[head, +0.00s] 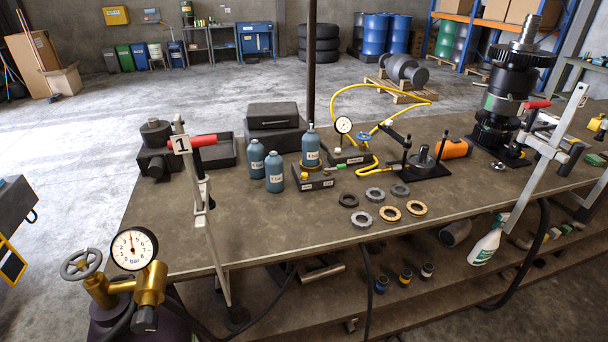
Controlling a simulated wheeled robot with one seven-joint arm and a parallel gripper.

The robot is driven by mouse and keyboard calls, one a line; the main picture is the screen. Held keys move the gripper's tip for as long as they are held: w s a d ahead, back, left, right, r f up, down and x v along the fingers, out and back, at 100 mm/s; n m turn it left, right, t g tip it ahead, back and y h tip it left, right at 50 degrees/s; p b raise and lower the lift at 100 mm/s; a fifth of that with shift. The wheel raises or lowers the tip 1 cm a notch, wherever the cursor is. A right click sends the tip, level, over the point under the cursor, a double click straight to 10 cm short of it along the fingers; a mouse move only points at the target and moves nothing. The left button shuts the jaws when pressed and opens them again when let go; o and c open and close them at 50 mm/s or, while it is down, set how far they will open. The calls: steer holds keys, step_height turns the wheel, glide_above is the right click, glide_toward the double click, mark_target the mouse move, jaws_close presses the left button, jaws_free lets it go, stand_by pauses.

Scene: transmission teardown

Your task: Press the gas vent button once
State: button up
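A dark box (322,181) with small labels on its front sits near the middle of the workbench (250,228). A blue bottle (311,150) stands upright on it in a brass ring. The labels are too small to read, so I cannot tell which knob is the gas vent button. My gripper is not in view.
Two blue bottles (274,172) stand left of the front box. Several rings (389,213) lie to its right. Red-handled clamps rise at the left (194,160) and right (545,150) of the bench. A brass valve with gauge (134,248) stands front left. The front-middle bench top is clear.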

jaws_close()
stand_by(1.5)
